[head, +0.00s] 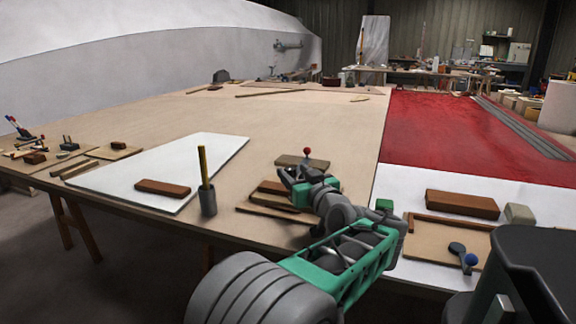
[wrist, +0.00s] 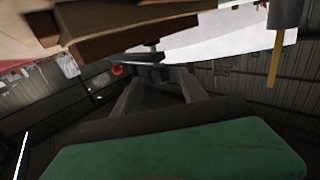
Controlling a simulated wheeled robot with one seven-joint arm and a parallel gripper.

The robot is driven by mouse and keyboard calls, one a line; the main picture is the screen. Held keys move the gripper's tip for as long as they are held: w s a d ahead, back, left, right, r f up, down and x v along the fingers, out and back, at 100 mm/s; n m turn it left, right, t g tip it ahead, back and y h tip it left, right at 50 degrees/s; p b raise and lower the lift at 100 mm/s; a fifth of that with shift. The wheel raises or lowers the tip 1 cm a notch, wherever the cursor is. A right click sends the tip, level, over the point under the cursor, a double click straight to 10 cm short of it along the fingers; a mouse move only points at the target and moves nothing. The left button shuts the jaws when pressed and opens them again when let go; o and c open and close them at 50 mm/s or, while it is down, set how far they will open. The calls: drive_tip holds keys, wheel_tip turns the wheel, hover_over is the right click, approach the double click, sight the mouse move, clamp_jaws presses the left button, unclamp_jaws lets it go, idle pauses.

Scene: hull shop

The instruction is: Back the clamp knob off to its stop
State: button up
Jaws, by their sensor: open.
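In the wrist view, which is upside down, a dark clamp knob (wrist: 155,72) on a short screw shows at the wood stack (wrist: 130,35). My gripper (wrist: 159,80) is open, with its two fingers on either side of the knob. I cannot tell whether they touch it. A small red ball (wrist: 117,70) shows to the left of the knob. In the head view, my gripper (head: 288,178) is at the wood stack (head: 272,197) near the table's front edge, and a red ball (head: 306,151) stands just behind it. My arm hides part of the clamp there.
A grey cup (head: 208,202) with a yellow stick stands left of the stack. A white board (head: 165,172) carries a brown block (head: 163,187). On the right are a large brown block (head: 462,204) and a blue-balled lever (head: 470,259). The middle of the table is mostly clear.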

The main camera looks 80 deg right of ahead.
drive_tip(key=shift+v, duration=1.15)
